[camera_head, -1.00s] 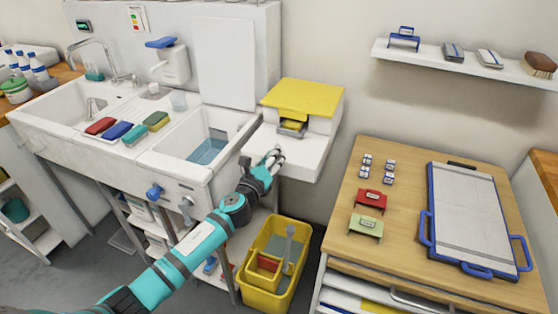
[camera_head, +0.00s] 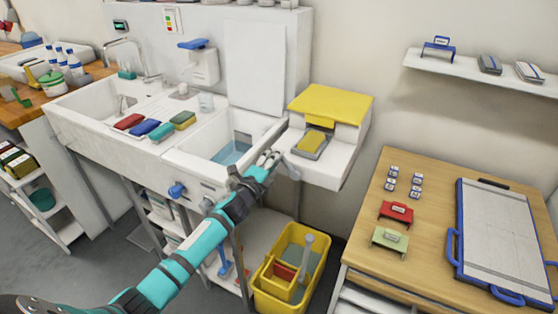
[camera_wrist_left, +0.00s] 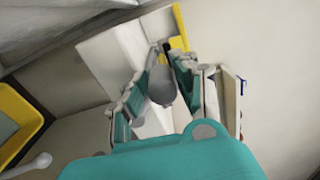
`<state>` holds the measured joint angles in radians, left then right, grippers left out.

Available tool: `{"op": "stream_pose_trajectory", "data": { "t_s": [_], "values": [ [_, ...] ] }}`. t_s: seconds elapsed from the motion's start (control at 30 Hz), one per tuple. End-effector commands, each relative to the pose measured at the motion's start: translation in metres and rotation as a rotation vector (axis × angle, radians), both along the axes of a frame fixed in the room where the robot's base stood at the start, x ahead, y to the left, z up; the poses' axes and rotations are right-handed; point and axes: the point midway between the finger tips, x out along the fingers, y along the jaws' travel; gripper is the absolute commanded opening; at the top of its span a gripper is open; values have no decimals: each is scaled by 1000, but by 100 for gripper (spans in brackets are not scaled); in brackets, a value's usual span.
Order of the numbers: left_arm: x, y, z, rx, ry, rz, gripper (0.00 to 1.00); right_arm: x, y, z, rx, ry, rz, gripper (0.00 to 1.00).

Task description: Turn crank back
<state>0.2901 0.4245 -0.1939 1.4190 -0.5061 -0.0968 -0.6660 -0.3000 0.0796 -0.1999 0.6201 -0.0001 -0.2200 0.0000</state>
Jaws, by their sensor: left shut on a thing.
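The white machine (camera_head: 345,160) with a yellow lid (camera_head: 330,104) stands on the wall right of the sink. A yellow pad on a grey tray (camera_head: 310,145) sticks out of its front. A grey crank part (camera_head: 292,171) shows at the machine's left front side. My left gripper (camera_head: 269,158) is beside it, over the sink's right edge. In the left wrist view the crank's rounded grey handle (camera_wrist_left: 161,86) sits between the fingers, and the gripper (camera_wrist_left: 163,95) is shut on it. The fingers hide part of the crank. My right gripper is out of view.
The sink (camera_head: 215,150) with several coloured sponges is to the left. A yellow bucket (camera_head: 262,298) stands on the floor below. A wooden table (camera_head: 425,205) with clips and a blue-framed board is to the right.

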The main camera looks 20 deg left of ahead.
Motion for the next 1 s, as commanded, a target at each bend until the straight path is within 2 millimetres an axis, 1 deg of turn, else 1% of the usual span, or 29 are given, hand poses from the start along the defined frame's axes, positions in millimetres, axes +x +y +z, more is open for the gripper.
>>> {"op": "stream_pose_trajectory", "data": {
  "t_s": [0.03, 0.2, 0.4, 0.97, 1.0],
  "values": [
    [-1, -2, -6, -36, 5, -7, 0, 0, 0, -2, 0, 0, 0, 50],
    [0, 3, -11, -134, 7, -9, 0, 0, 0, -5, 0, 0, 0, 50],
    [0, 6, -15, -204, 9, -8, 0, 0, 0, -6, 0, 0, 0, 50],
    [0, 7, -15, -237, 7, -10, 0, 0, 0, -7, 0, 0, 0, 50],
    [0, 7, -15, -238, 7, -10, 29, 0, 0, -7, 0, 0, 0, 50]
  ]
}}
